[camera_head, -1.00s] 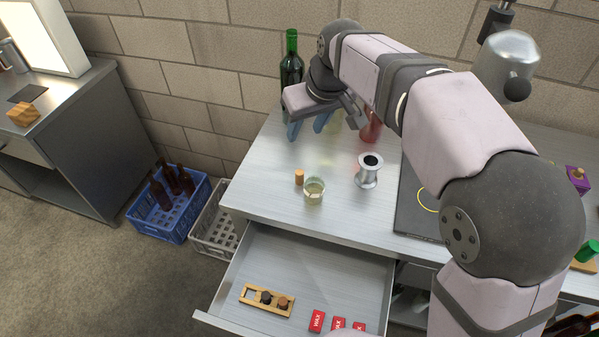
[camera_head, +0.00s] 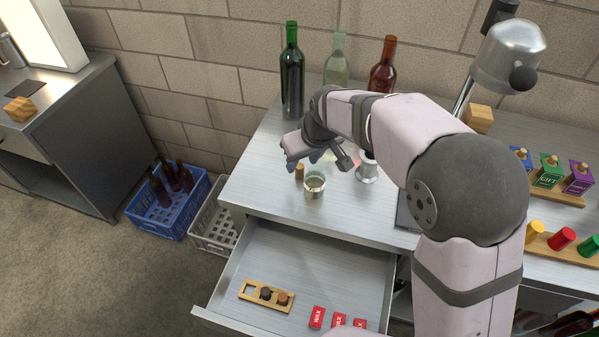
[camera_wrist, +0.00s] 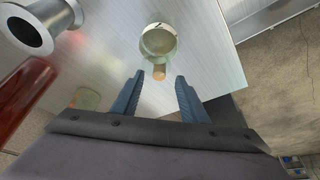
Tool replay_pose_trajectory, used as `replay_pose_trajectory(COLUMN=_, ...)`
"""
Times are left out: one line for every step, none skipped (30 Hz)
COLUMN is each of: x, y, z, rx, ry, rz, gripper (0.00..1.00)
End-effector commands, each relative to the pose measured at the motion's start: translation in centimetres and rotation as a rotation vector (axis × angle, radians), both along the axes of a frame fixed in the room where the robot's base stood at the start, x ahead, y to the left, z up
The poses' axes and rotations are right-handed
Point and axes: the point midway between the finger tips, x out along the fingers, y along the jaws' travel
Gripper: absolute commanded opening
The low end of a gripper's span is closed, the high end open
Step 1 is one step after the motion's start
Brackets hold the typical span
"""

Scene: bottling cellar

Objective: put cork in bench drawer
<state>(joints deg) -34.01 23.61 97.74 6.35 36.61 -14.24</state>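The cork (camera_head: 299,171) stands upright on the bench, close beside a small glass jar (camera_head: 315,185). In the wrist view the cork (camera_wrist: 159,72) lies ahead of my fingertips, roughly between their lines, with the glass jar (camera_wrist: 158,42) just past it. My gripper (camera_head: 310,157) is just behind and above the cork. The wrist view shows its blue fingers (camera_wrist: 158,76) apart with nothing between them. The bench drawer (camera_head: 310,262) is pulled open below the bench top.
A metal cup (camera_head: 367,170) stands right of the jar. Green (camera_head: 291,75), clear (camera_head: 337,62) and red (camera_head: 383,68) bottles stand at the back. Blue (camera_head: 166,215) and grey (camera_head: 213,229) crates sit on the floor at left. The drawer's middle is clear.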

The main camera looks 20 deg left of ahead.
Motion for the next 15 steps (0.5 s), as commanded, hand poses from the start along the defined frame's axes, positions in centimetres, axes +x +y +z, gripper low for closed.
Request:
replay_pose_trajectory(x=0.0, y=0.0, z=-0.1, rx=0.000, ry=0.000, rz=0.000, gripper=0.40)
replay_pose_trajectory(x=0.1, y=0.1, z=-0.3, rx=0.000, ry=0.000, rz=0.000, gripper=0.40)
replay_pose_trajectory(x=0.1, y=0.1, z=-0.6, rx=0.000, ry=0.000, rz=0.000, gripper=0.40)
replay_pose_trajectory(x=0.2, y=0.2, z=-0.8, rx=0.000, ry=0.000, rz=0.000, gripper=0.40)
replay_pose_trajectory(x=0.3, y=0.2, z=-1.1, rx=-0.001, ry=0.001, rz=0.000, gripper=0.40)
replay_pose_trajectory(x=0.4, y=0.3, z=-1.6, rx=-0.001, ry=0.001, rz=0.000, gripper=0.40)
replay_pose_trajectory(x=0.5, y=0.4, z=-2.0, rx=-0.001, ry=0.001, rz=0.000, gripper=0.40)
replay_pose_trajectory(x=0.6, y=0.5, z=-2.4, rx=-0.001, ry=0.001, rz=0.000, gripper=0.40)
replay_pose_trajectory(x=0.8, y=0.6, z=-2.9, rx=-0.001, ry=0.000, rz=0.001, gripper=0.40)
replay_pose_trajectory(x=0.9, y=0.7, z=-3.2, rx=-0.001, ry=0.000, rz=0.001, gripper=0.40)
replay_pose_trajectory(x=1.0, y=0.8, z=-3.6, rx=-0.001, ry=0.000, rz=0.001, gripper=0.40)
replay_pose_trajectory(x=1.1, y=1.0, z=-4.1, rx=-0.002, ry=0.001, rz=0.001, gripper=0.40)
replay_pose_trajectory(x=1.2, y=1.0, z=-4.3, rx=-0.001, ry=0.000, rz=0.001, gripper=0.40)
replay_pose_trajectory(x=1.3, y=1.1, z=-4.5, rx=-0.001, ry=0.000, rz=0.001, gripper=0.40)
replay_pose_trajectory(x=1.4, y=1.2, z=-4.7, rx=0.000, ry=0.000, rz=0.001, gripper=0.40)
